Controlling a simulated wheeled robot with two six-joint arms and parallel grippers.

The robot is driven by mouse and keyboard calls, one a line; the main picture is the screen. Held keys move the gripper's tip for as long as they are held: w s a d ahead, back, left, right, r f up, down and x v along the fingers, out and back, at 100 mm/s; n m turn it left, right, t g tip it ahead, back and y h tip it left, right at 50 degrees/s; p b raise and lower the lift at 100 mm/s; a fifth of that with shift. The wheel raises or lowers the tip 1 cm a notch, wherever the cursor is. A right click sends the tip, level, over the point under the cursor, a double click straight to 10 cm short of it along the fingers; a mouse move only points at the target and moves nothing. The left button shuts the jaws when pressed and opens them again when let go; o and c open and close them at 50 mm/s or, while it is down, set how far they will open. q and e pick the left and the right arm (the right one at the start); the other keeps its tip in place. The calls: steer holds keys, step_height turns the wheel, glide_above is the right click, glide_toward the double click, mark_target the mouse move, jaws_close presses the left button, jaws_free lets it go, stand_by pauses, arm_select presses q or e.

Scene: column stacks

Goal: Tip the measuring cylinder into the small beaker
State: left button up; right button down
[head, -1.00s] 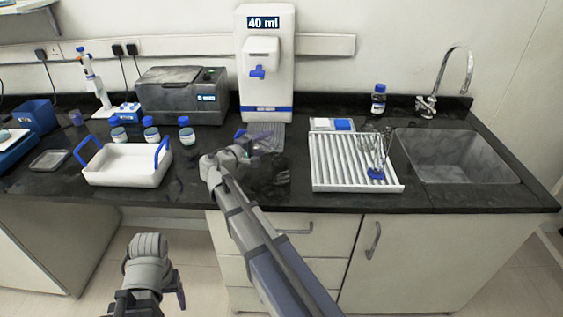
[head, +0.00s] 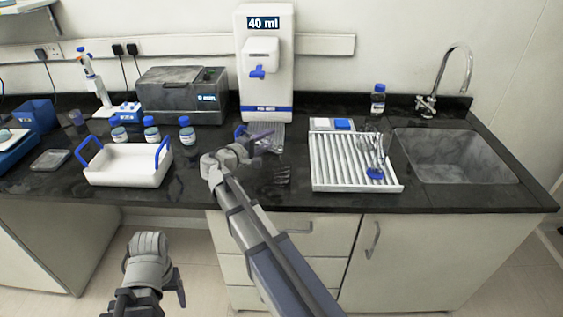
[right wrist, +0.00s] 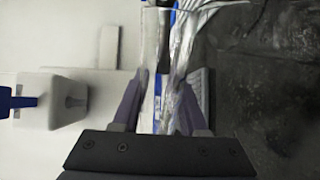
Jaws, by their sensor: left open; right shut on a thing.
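My right gripper (head: 252,143) is over the counter in front of the dispenser. In the right wrist view its purple fingers (right wrist: 163,100) are shut on the clear measuring cylinder (right wrist: 154,45). A blue part shows along the glass there. In the head view the cylinder is hard to make out; a blue part (head: 240,131) shows beside the gripper. A faint clear shape with stripes (head: 282,175) stands right of my right wrist; I cannot tell whether it is the small beaker. My left gripper (head: 178,289) is low, in front of the counter, open and apart from everything.
The dispenser (head: 265,80) reads 40 ml, above a drip tray (head: 268,130). A white tray with blue handles (head: 125,176) and several bottles stand left. A drying rack (head: 335,165) holding glassware and a sink (head: 455,155) are right. Dark counter front is partly clear.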

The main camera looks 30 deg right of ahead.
steer(key=shift+w+a+r+m, duration=0.1)
steer(key=shift+w+r+m, duration=0.1)
steer(key=shift+w+m, duration=0.15)
stand_by(0.4)
steer(key=shift+r+m+p, duration=0.35)
steer(key=shift+m+p, duration=0.1)
steer(key=shift+p, duration=0.05)
stand_by(0.3)
steer(key=shift+w+r, duration=0.1)
steer(key=r+m+p, duration=0.1)
steer(key=s+r+m, duration=0.1)
steer(key=m, duration=0.1)
steer(key=shift+t+p, duration=0.4)
stand_by(1.2)
steer(key=shift+w+f, duration=0.1)
